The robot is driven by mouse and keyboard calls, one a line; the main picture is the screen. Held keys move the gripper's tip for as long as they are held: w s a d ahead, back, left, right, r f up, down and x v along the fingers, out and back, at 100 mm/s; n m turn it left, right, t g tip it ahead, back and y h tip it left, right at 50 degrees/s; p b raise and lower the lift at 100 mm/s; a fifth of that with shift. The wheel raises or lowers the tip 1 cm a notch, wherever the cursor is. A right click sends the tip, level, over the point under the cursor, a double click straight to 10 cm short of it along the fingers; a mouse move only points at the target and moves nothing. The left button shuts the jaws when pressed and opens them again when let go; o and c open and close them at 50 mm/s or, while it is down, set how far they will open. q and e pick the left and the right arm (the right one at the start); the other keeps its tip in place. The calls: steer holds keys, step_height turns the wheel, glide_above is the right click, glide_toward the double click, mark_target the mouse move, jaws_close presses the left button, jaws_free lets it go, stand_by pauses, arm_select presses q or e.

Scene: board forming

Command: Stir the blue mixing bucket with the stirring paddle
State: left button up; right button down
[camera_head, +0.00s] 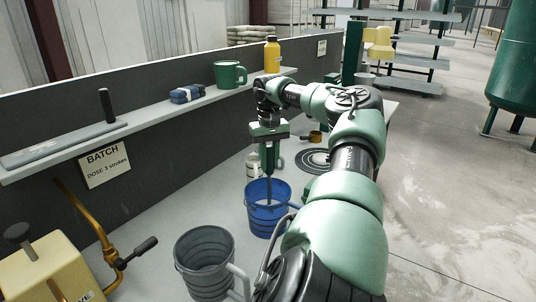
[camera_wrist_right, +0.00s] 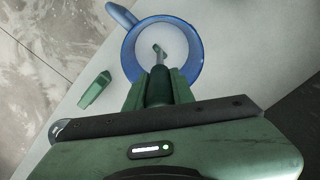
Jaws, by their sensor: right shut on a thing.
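The blue mixing bucket (camera_head: 262,222) stands upright on the grey bench, below my right gripper. My right gripper (camera_head: 269,160) points down above it and is shut on the handle of the stirring paddle (camera_head: 269,192). The paddle's thin shaft reaches down through the bucket's open top. In the right wrist view, the bucket (camera_wrist_right: 197,55) lies beyond the fingertips (camera_wrist_right: 158,88), and the paddle's lower end (camera_wrist_right: 158,49) shows inside its rim. In the head view the bucket's front wall hides the paddle's lower end. My left gripper is not in view.
A grey bucket (camera_head: 204,262) stands nearer, left of the blue one. A pale bottle (camera_head: 252,166) and a dark round plate (camera_head: 314,160) are behind. The shelf (camera_head: 150,112) holds a green mug (camera_head: 229,74) and a yellow bottle (camera_head: 272,55). A yellow machine (camera_head: 50,270) is front left.

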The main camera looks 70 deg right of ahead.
steer(key=shift+w+a, duration=0.1)
steer(key=shift+w, duration=0.05)
steer(key=shift+r, duration=0.2)
step_height(320, 180, up, 13)
steer(key=p, duration=1.2)
step_height(320, 180, up, 2)
steer(key=shift+r+p, duration=0.1)
steer(key=shift+p, duration=0.35)
step_height(320, 180, up, 5)
steer(key=shift+f, duration=0.1)
